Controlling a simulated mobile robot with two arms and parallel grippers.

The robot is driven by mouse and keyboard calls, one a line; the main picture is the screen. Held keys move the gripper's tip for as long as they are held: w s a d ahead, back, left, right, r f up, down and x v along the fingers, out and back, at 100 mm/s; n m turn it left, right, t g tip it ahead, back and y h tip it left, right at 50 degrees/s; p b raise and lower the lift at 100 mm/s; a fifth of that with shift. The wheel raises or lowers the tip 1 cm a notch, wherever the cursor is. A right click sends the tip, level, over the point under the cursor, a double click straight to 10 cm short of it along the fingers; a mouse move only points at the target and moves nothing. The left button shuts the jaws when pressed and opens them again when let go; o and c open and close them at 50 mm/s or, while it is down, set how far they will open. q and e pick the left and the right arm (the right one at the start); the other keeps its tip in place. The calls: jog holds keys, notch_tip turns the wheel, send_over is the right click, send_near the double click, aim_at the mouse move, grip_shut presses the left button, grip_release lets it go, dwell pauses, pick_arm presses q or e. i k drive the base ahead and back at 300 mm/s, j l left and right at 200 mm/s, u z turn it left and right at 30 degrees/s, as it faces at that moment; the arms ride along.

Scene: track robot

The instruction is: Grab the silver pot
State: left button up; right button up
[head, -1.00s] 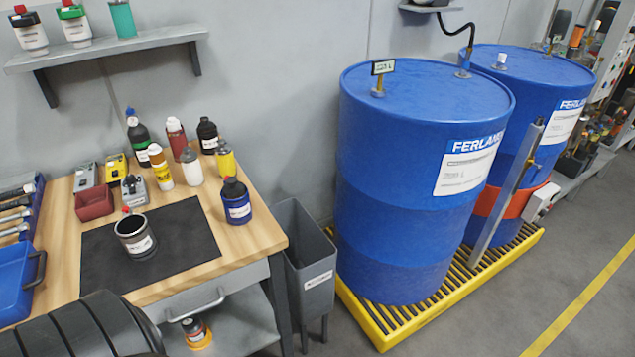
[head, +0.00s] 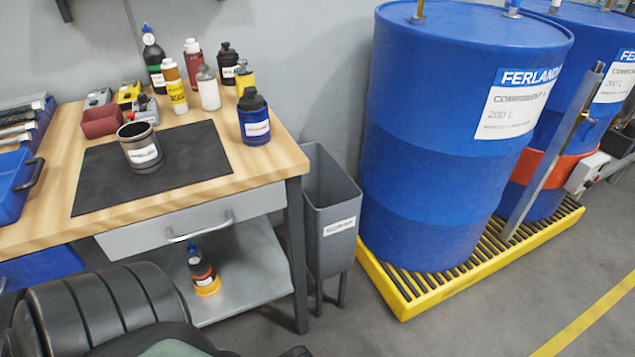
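The silver pot (head: 140,147) is a small open-topped metal cup with a dark inside and a white label. It stands upright on a black mat (head: 195,160) on the wooden workbench. Nothing is touching it. Neither of my grippers shows in the head view. A dark ribbed arm part of mine is at the lower left, below and in front of the bench.
Several bottles (head: 208,90) stand behind the mat, and a blue bottle (head: 253,116) is at its right. A grey waste bin (head: 330,215) and blue drums (head: 440,150) stand right of the bench.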

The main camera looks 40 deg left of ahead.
aim_at(138, 141)
jog(key=u, duration=2.8)
jog(key=i+l, duration=0.05)
jog(key=l, duration=0.05)
